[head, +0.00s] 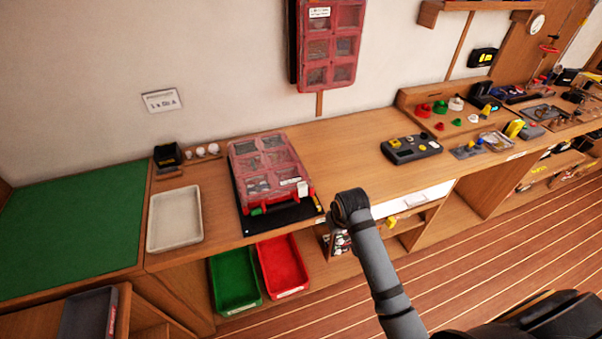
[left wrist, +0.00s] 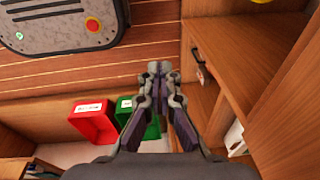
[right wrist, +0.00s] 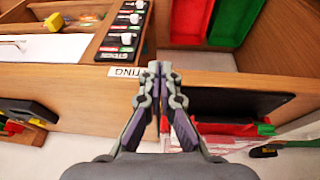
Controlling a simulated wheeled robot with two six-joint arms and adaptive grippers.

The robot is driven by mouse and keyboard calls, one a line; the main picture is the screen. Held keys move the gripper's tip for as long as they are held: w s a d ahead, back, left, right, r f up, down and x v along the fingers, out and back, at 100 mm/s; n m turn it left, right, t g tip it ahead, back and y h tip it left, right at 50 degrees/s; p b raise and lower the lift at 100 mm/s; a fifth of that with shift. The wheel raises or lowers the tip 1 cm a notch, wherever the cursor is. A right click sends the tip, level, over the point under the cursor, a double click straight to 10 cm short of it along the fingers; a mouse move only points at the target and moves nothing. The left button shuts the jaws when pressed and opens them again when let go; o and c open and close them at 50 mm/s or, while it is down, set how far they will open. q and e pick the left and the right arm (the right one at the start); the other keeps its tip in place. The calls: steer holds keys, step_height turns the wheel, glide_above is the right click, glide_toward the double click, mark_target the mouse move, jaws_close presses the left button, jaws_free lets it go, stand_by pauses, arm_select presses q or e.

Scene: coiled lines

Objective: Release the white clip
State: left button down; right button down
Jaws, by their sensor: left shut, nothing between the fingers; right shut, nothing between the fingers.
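A red case with a clear compartment lid (head: 268,165) lies closed on a black mat (head: 285,216) on the bench. The white clip (head: 302,188) is at the case's front right corner; whether it is fastened is too small to tell. A green clip (head: 257,211) is at the front left. My right gripper (right wrist: 153,68) is shut and empty, near the bench's front edge, apart from the case. In the right wrist view it covers part of the case front, and I cannot make out the white clip there. My left gripper (left wrist: 159,68) is shut and empty, away from the case.
A beige tray (head: 174,218) stands left of the case. A green bin (head: 235,277) and a red bin (head: 283,265) sit below the bench edge. A second red case (head: 331,45) hangs on the wall. Bench right of the case is clear up to a dark device (head: 411,148).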

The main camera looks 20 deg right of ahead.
arm_select(q)
steer(key=shift+s+d, duration=0.2)
steer(key=shift+s, duration=0.45)
arm_select(e)
steer(key=w+a+r, duration=0.2)
steer(key=w+r, duration=0.4)
steer(key=w, duration=0.4)
steer(key=w+a+r+y, duration=0.1)
steer(key=w+a+r, duration=0.1)
steer(key=w+r, duration=0.5)
steer(key=w, duration=0.3)
steer(key=shift+w+a+r, duration=0.2)
steer(key=shift+a+r, duration=0.05)
